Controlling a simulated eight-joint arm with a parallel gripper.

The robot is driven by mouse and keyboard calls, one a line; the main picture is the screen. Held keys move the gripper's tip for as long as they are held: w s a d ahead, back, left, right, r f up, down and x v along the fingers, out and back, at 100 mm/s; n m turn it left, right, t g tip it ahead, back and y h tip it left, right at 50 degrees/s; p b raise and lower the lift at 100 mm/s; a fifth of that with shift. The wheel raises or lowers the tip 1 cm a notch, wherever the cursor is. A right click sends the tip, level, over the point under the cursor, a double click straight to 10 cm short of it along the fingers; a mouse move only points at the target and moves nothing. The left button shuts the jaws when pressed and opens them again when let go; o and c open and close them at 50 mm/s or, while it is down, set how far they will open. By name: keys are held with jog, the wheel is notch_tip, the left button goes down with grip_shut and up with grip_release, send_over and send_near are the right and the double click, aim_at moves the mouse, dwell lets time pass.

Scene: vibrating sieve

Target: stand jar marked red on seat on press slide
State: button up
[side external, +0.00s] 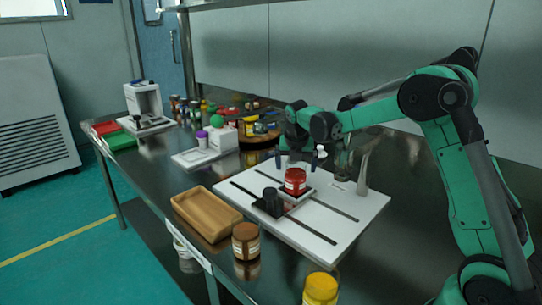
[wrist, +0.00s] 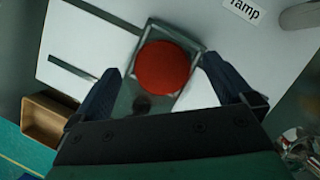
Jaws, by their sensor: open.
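The red jar (side external: 295,181) stands upright at the middle of a white board (side external: 339,231) with dark slots. In the wrist view its round red lid (wrist: 163,67) lies inside a square, pale-rimmed seat (wrist: 196,47). My gripper (side external: 298,160) is just above the jar. In the wrist view my gripper (wrist: 160,84) has its two fingers spread on either side of the lid, apart from it. The jar's base is hidden by its surroundings, so I cannot tell exactly how it sits in the seat.
A black knobbed block (side external: 269,203) is just left of the jar. A grey upright lever (side external: 364,171) stands at the right. A wooden tray (side external: 206,213), a brown jar (side external: 246,241) and a yellow jar (side external: 320,289) are near the front.

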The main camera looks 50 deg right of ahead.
jog(key=v, duration=0.8)
jog(key=s+a+f+m+t+y, duration=0.1)
jog(key=s+a+m+t+y, duration=0.1)
jog(key=s+a+m, duration=0.5)
jog(key=s+a+f+m+t+y, duration=0.1)
jog(key=s+a+m, duration=0.6)
jog(key=m, duration=1.1)
jog(key=shift+a+f+t+y, duration=0.15)
jog(key=shift+a+t+y, duration=0.25)
jog(key=shift+a+t, duration=0.3)
